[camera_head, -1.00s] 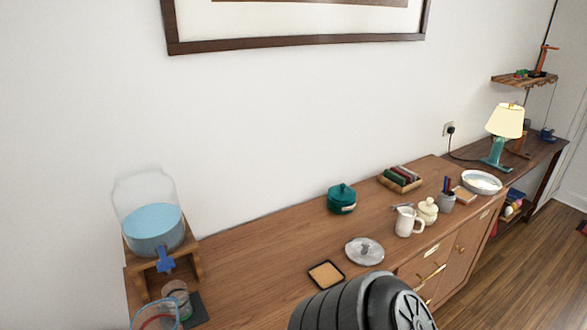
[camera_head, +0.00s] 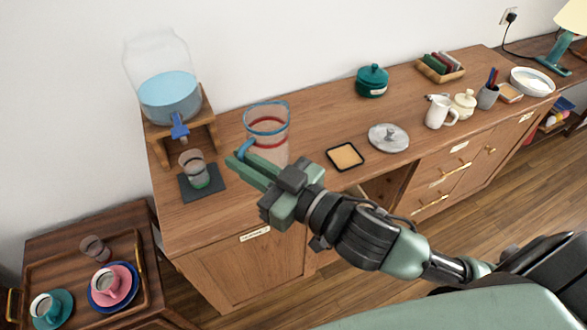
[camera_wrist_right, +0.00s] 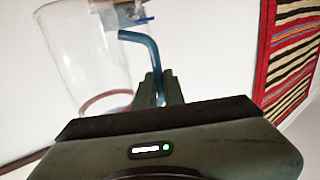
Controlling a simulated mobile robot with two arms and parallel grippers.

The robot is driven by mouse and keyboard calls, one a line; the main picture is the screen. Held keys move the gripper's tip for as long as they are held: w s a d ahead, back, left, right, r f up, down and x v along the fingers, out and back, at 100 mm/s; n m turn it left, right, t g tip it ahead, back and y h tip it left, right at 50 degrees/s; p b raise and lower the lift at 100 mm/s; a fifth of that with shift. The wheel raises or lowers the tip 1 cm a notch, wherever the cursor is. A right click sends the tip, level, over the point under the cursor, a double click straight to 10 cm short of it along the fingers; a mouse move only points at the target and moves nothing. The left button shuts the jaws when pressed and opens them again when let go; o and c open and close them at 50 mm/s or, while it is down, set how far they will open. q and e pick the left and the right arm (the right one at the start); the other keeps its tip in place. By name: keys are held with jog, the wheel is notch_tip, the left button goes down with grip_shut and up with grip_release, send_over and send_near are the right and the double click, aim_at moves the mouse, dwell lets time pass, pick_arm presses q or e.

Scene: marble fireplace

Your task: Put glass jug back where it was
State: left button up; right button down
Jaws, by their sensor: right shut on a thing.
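The glass jug (camera_head: 268,145) is clear, with a blue rim, a red band and a blue handle. My right gripper (camera_head: 243,162) is shut on the handle. The jug is upright over the sideboard (camera_head: 235,222), right of the water dispenser; I cannot tell whether its base touches the top, as the gripper hides part of it. In the right wrist view the jug (camera_wrist_right: 85,60) fills the left side, with its blue handle running down to my right gripper (camera_wrist_right: 158,88). My left gripper is not in view.
The dispenser (camera_head: 170,97) on its wooden stand and a glass (camera_head: 194,168) on a dark mat (camera_head: 218,184) are at left. A cork coaster (camera_head: 345,156), a metal lid (camera_head: 388,137) and a green pot (camera_head: 372,80) lie to the right. A tray (camera_head: 70,257) with cups is lower left.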

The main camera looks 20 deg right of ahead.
jog(key=w+f+n+g+y+b, duration=0.1)
jog(key=w+n+g+y+b, duration=0.4)
jog(key=w, duration=0.2)
jog(key=w+d+r+m+t+h+b, duration=0.15)
jog(key=w+d, duration=0.35)
jog(key=d, duration=0.5)
notch_tip(320, 180, down, 19)
jog(key=b, duration=0.3)
jog(key=shift+b, duration=0.35)
jog(key=shift+s+y, duration=0.1)
jog(key=shift+y, duration=0.15)
jog(key=c, duration=1.5)
grip_release()
jog(key=shift+f, duration=0.15)
